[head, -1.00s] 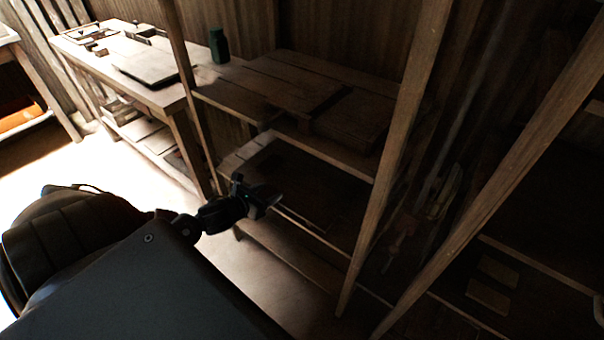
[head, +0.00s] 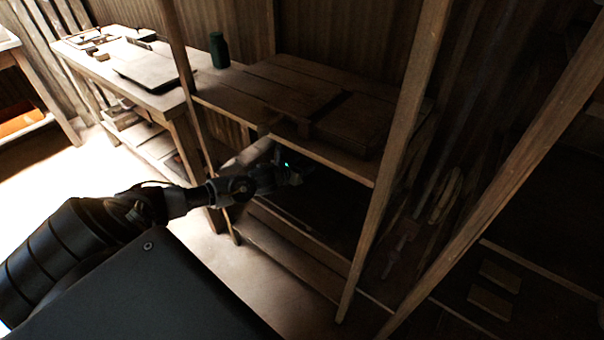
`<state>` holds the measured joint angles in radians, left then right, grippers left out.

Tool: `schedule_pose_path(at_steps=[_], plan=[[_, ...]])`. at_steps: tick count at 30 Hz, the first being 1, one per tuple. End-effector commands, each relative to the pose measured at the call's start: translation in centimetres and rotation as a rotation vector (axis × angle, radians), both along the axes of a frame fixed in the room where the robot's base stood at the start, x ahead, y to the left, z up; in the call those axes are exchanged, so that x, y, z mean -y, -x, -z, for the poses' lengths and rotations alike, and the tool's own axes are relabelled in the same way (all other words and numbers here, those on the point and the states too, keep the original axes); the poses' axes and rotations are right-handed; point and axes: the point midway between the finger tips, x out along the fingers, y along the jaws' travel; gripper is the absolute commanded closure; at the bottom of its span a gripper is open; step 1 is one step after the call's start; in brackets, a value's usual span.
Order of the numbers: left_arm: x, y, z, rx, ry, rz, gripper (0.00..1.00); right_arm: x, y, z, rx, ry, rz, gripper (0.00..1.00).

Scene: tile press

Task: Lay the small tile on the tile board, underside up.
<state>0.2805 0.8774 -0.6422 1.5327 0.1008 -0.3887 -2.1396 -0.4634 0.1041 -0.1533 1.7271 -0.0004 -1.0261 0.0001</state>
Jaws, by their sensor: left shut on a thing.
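My left gripper (head: 291,174) is shut at the front of the dark shelf bay, below the rack's upper shelf. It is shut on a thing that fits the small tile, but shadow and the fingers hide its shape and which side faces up. I cannot tell for sure which board is the tile board. A flat dark board (head: 352,122) lies on the upper shelf, above and to the right of the gripper. A pale flat slab (head: 152,72) lies on the workbench at the back left. My right gripper is not in view.
The wooden rack's front post (head: 398,160) stands right of my gripper, with another slanting post (head: 490,160) further right. A green bottle (head: 219,50) stands at the left back of the upper shelf. Two small flat pieces (head: 500,275) lie low at the right. The left floor is clear.

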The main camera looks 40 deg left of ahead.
Motion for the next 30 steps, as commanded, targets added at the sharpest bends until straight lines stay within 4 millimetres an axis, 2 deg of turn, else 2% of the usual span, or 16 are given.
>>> schedule_pose_path(at_steps=[5, 13, 17, 23, 24, 29, 30], plan=[[0.0, -0.1, 0.2, 0.0, 0.001, 0.0, 0.75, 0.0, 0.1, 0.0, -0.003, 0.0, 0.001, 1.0], [0.0, -0.1, 3.4, -0.001, 0.001, 0.0, 0.75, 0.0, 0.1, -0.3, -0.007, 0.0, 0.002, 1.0], [0.0, -0.1, 3.5, 0.001, 0.0, 0.0, 0.75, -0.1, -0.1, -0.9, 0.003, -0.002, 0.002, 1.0], [0.0, -0.1, 3.7, 0.001, 0.0, 0.0, 0.75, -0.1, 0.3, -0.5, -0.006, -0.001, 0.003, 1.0], [0.0, -0.1, 3.8, 0.0, 0.0, 0.0, 0.46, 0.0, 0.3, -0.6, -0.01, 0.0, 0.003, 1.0], [0.0, -0.1, 3.7, 0.0, 0.0, 0.0, 0.26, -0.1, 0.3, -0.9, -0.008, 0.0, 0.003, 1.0], [0.0, -0.1, 3.7, 0.0, 0.0, 0.0, 0.26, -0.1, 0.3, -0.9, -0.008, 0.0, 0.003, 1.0]])
